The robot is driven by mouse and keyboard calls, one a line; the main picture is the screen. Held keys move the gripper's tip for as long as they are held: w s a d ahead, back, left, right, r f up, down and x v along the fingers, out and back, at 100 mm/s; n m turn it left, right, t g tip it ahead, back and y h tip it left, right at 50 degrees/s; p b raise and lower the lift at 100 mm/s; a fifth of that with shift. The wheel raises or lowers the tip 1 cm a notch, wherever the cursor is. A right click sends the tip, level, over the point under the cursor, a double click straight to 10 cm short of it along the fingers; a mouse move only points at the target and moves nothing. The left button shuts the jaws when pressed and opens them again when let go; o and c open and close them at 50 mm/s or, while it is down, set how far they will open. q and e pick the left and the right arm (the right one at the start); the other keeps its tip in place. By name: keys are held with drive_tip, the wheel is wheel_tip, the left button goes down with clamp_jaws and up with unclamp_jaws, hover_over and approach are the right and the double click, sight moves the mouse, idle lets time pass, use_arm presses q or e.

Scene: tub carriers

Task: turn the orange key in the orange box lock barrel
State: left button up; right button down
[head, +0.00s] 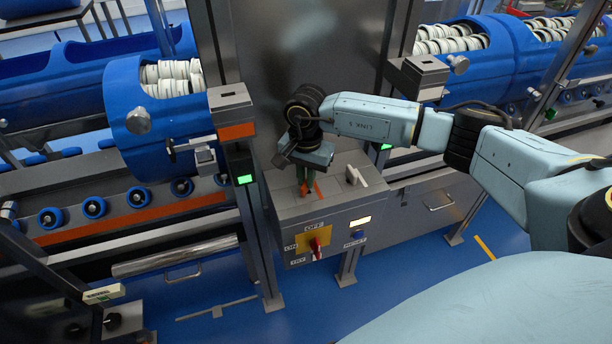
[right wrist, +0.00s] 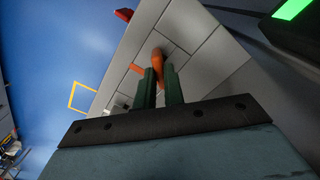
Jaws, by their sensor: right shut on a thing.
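The orange key (head: 311,186) is at the top of the grey control box (head: 335,205), upright between my right gripper's fingers. My right gripper (head: 306,188) points down at the box top and is shut on the key. In the right wrist view the two dark green fingers (right wrist: 161,84) stand either side of the orange key (right wrist: 158,60), against the grey tiled box top. The lock barrel is hidden under the key and fingers, so I cannot tell how far the key is seated or turned. My left gripper is not in view.
A pale upright piece (head: 356,176) stands on the box top, right of the key. A red rotary switch (head: 316,244) on a yellow plate and a blue button (head: 356,235) are on the front. A post with an orange band (head: 236,131) stands close at left.

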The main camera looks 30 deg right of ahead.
idle(0.3)
drive_tip(key=m, duration=0.4)
drive_tip(key=shift+m, duration=0.9)
drive_tip(key=m+p, duration=0.1)
drive_tip(key=m, duration=0.2)
drive_tip(key=m, duration=0.3)
drive_tip(key=shift+m+p, duration=0.3)
drive_tip(key=shift+m, duration=0.1)
